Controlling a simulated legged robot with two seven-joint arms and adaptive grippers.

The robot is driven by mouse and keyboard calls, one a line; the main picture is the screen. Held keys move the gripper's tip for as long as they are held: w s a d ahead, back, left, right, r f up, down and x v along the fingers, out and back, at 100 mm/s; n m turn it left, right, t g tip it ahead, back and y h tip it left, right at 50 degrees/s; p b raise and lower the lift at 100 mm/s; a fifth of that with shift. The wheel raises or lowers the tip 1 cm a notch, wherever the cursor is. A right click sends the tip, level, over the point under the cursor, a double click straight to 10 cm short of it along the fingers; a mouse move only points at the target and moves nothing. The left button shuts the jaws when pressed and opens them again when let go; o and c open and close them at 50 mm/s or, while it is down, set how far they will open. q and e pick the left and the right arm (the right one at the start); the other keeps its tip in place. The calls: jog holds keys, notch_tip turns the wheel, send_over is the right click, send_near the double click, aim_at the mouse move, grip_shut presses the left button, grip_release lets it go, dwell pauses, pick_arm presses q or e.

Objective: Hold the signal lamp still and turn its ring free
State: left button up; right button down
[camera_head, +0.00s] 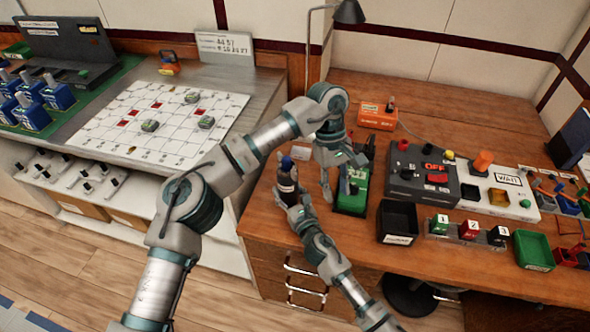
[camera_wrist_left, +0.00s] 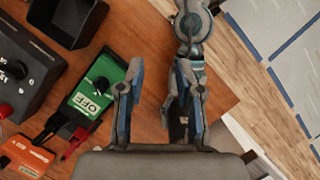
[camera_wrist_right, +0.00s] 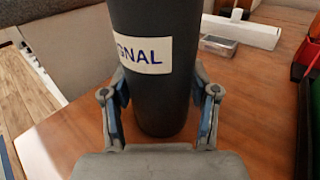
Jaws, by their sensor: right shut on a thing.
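The signal lamp (camera_head: 286,186) is a dark upright cylinder with a blue top, near the desk's left front edge. My right gripper (camera_head: 296,215) is shut on its body from the front. The right wrist view shows the lamp (camera_wrist_right: 150,90) between both fingers, its white label partly reading "GNAL". My left gripper (camera_head: 338,188) is open, pointing down just right of the lamp, beside a green box. In the left wrist view, its spread fingers (camera_wrist_left: 157,105) have bare wood between them. The lamp (camera_wrist_left: 178,128) is partly hidden behind one finger there. I cannot make out the ring.
The green box (camera_head: 351,201) marked OFF stands close to my left gripper. A black tray (camera_head: 398,222), a grey switch panel (camera_head: 408,187) and a green tray (camera_head: 533,251) lie to the right. An orange box (camera_head: 376,117) stands behind. The desk's back middle is clear.

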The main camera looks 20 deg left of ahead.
aim_at(294, 171)
pick_arm(q)
jog(key=w+a+r+t+y, duration=0.2)
jog(key=w+a+r+y, duration=0.15)
jog(key=a+r, duration=0.7)
jog(key=shift+n+h, duration=0.35)
jog(key=shift+n, duration=0.05)
jog(key=f, duration=0.4)
jog(key=a+f, duration=0.1)
jog(key=f, duration=0.8)
jog(key=shift+a+f, duration=0.15)
jog(key=shift+a, duration=0.1)
jog(key=shift+c, duration=0.2)
grip_shut()
